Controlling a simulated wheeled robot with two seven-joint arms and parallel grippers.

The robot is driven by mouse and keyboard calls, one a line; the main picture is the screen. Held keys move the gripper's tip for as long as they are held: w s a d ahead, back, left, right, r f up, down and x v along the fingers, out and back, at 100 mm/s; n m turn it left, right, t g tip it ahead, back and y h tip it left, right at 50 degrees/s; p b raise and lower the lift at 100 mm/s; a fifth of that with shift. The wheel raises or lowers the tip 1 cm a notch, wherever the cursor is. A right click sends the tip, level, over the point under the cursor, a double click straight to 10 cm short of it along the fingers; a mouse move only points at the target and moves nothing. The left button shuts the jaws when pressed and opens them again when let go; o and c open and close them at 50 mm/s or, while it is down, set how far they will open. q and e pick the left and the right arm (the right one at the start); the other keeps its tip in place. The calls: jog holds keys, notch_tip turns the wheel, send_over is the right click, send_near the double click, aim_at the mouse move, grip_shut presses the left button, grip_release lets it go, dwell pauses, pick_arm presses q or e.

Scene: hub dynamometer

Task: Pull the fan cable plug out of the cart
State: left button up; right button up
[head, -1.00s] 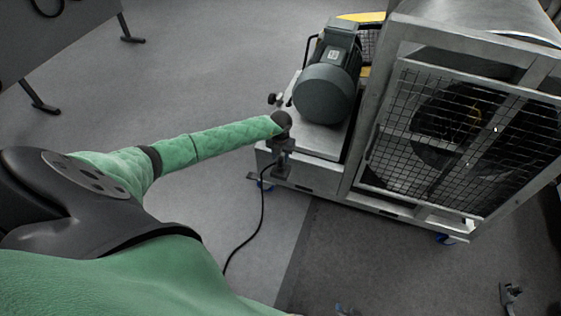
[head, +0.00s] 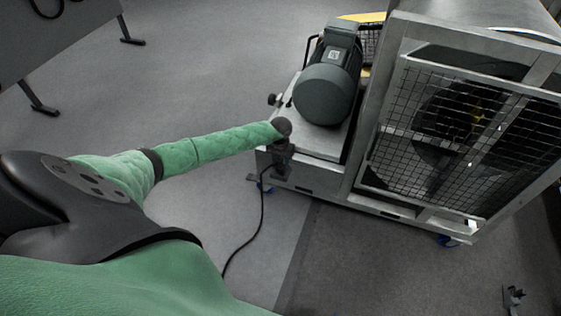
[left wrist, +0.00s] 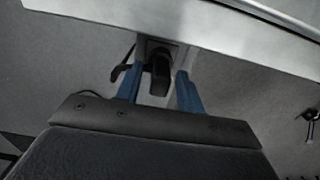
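The metal cart (head: 330,178) stands right of centre in the head view. My left gripper (head: 281,166) is at its near left corner, small and partly hidden by my wrist. In the left wrist view, the black fan cable plug (left wrist: 160,74) sits in a dark socket (left wrist: 157,47) on the cart's underside edge. The blue fingers of my left gripper (left wrist: 160,90) stand open on either side of the plug, with narrow gaps visible. The black cable (head: 262,205) hangs from that corner to the floor. My right gripper is not visible.
A grey motor (head: 328,90) sits on the cart's deck, beside a mesh-fronted fan housing (head: 455,140). A dark panel on legs (head: 50,40) stands at the upper left. A small dark stand-like object (head: 513,299) is at the lower right. Floor left of the cart is clear.

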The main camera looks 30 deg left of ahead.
pick_arm(q)
grip_shut()
jog(key=shift+r+p, duration=0.35)
jog(key=shift+r, duration=0.1)
jog(key=shift+r, duration=0.15)
dwell(0.5)
jog(key=shift+r, duration=0.1)
jog(key=shift+r+p, duration=1.55)
jog(key=shift+r, duration=0.55)
